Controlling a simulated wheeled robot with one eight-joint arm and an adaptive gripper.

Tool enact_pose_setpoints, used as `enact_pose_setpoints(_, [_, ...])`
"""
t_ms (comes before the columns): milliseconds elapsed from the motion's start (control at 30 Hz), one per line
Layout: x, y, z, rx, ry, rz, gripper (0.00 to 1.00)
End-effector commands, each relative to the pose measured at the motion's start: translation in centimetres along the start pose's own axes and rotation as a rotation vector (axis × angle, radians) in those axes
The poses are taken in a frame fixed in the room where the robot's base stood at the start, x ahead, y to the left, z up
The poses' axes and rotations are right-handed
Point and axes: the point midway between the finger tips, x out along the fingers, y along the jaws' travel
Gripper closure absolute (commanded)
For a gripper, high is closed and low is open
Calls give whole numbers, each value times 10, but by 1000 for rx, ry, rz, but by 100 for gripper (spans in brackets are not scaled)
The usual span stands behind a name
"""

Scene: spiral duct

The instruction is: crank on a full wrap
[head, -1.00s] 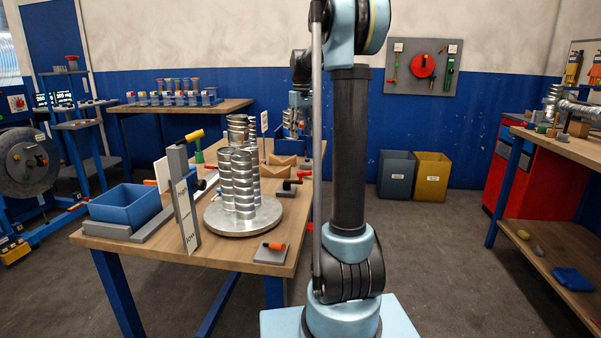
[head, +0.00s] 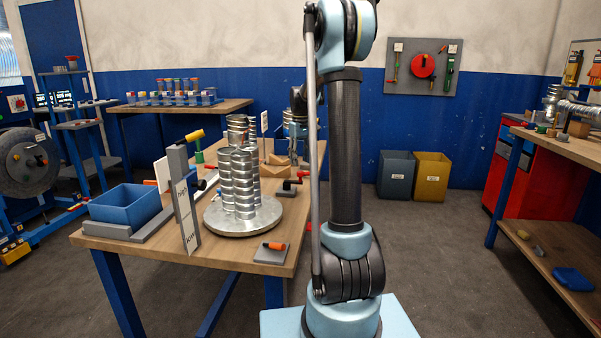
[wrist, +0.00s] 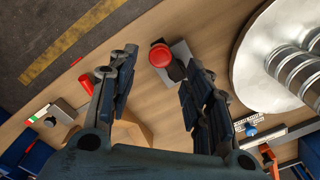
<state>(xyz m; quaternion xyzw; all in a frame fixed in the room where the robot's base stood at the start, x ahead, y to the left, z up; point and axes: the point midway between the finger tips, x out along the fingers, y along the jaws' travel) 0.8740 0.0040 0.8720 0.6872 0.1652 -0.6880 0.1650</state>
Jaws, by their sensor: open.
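The crank (head: 292,181), dark with a red knob, stands on a small grey base at the table's right edge, beside the round turntable (head: 242,227). In the wrist view its red knob (wrist: 160,55) shows from above, in line with the space between my fingers. My gripper (wrist: 163,68) is open and empty; I cannot tell its height above the knob. In the head view my gripper (head: 293,152) is small and partly hidden behind my arm, above the crank. Stacked silver spiral duct pieces (head: 239,182) stand upright on the turntable, which also shows in the wrist view (wrist: 258,70).
A blue bin (head: 125,207) and an upright marked gauge (head: 185,215) stand at the left. The floor to the right is clear before two bins (head: 430,177).

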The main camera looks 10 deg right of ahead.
Motion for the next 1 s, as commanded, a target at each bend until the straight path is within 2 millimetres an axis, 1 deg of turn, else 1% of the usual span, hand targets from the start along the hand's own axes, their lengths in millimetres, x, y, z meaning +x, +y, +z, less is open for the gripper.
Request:
enact_pose_setpoints(33, [10,0,0,0,0,0,54])
enact_pose_setpoints(100, [21,0,0,0,0,0,54])
enact_pose_setpoints(200, [34,0,0,0,0,0,54])
enact_pose_setpoints(333, [46,0,0,0,0,0,54])
enact_pose_setpoints(500, [54,0,0,0,0,0,54])
enact_pose_setpoints(767, [54,0,0,0,0,0,54])
enact_pose_setpoints(800, [54,0,0,0,0,0,63])
enact_pose_setpoints(867, [54,0,0,0,0,0,77])
enact_pose_setpoints(900, [54,0,0,0,0,0,86])
enact_pose_setpoints(967, [54,0,0,0,0,0,100])
enact_pose_setpoints(1000, [54,0,0,0,0,0,100])
